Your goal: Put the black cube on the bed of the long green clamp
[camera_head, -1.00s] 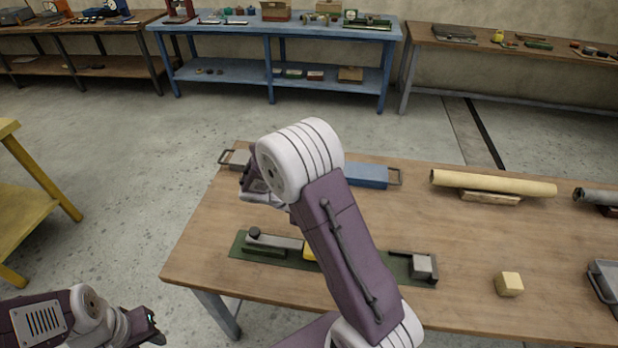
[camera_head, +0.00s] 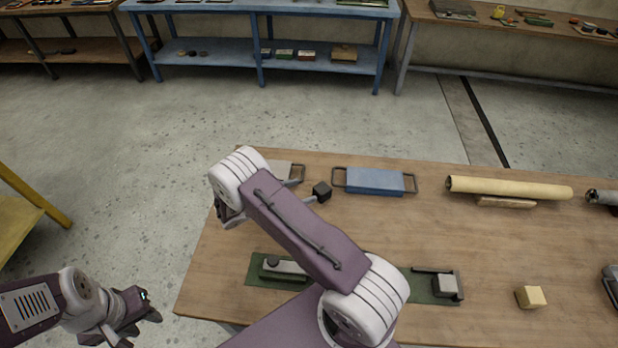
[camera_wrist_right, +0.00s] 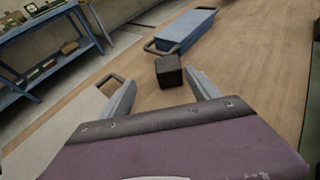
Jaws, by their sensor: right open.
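The black cube (camera_head: 321,191) sits on the table left of the blue handled plate. It also shows in the right wrist view (camera_wrist_right: 169,71), just beyond the fingertips. My right gripper (camera_wrist_right: 163,88) is open and empty, its fingers pointing at the cube with the cube ahead of the gap. The long green clamp (camera_head: 424,290) lies near the table's front edge. My right arm hides the middle of its bed; a grey block stands at its right end and a grey bar with a dark knob at its left. My left gripper (camera_head: 140,325) hangs off the table at lower left, fingers apart and empty.
The blue handled plate (camera_head: 375,181) lies just right of the cube. A grey handled plate (camera_head: 283,168) lies behind my right gripper. A cream roll (camera_head: 510,188) rests on a wooden support, and a yellowish block (camera_head: 530,297) sits at front right. The table's centre right is clear.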

